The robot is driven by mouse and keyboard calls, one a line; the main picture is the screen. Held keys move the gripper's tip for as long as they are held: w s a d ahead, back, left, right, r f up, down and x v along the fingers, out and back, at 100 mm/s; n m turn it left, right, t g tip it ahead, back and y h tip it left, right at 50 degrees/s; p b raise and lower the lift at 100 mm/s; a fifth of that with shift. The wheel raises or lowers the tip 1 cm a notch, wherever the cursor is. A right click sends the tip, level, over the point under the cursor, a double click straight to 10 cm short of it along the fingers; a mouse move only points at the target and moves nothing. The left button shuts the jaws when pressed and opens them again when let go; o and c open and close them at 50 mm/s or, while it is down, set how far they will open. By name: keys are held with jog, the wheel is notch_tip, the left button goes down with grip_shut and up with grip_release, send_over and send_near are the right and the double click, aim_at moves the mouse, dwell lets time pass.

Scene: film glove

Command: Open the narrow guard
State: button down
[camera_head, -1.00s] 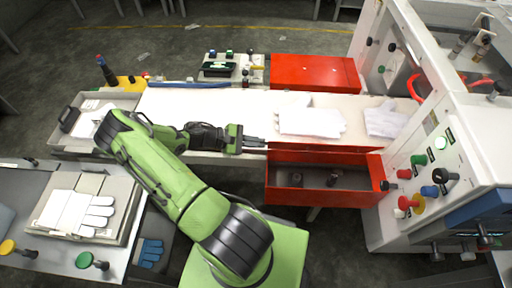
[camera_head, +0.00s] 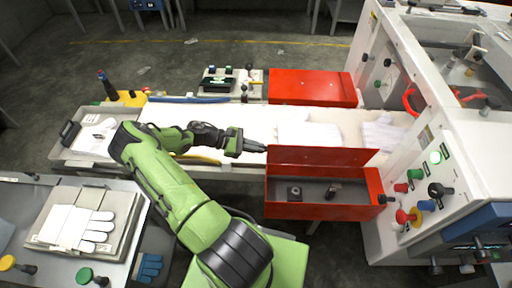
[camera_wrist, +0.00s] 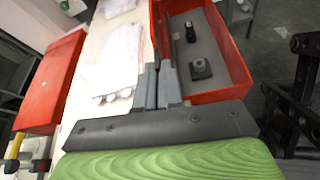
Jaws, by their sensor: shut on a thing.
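Two red guards flank the white belt: a closed-looking rear one (camera_head: 310,88) and a front one with an upright red panel (camera_head: 325,156). I cannot tell for sure which is the narrow guard. Behind the front panel's near side is an open grey-floored red box (camera_head: 320,210) holding small dark parts (camera_head: 294,192). My gripper (camera_head: 264,148) is at the left end of the front panel. In the wrist view its fingers (camera_wrist: 159,88) are closed around the panel's end, which partly hides the contact.
White gloves (camera_head: 310,134) lie on the belt beside the panel. A white machine with a control panel (camera_head: 430,190) stands at the right. A glove tray (camera_head: 78,225) is at the front left. The belt left of my gripper (camera_head: 228,180) is mostly clear.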

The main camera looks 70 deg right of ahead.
jog(key=c, duration=1.3)
grip_release()
jog(key=shift+w, duration=0.1)
jog(key=v, duration=1.5)
jog(key=shift+w+r, duration=0.15)
jog(key=shift+w, duration=0.1)
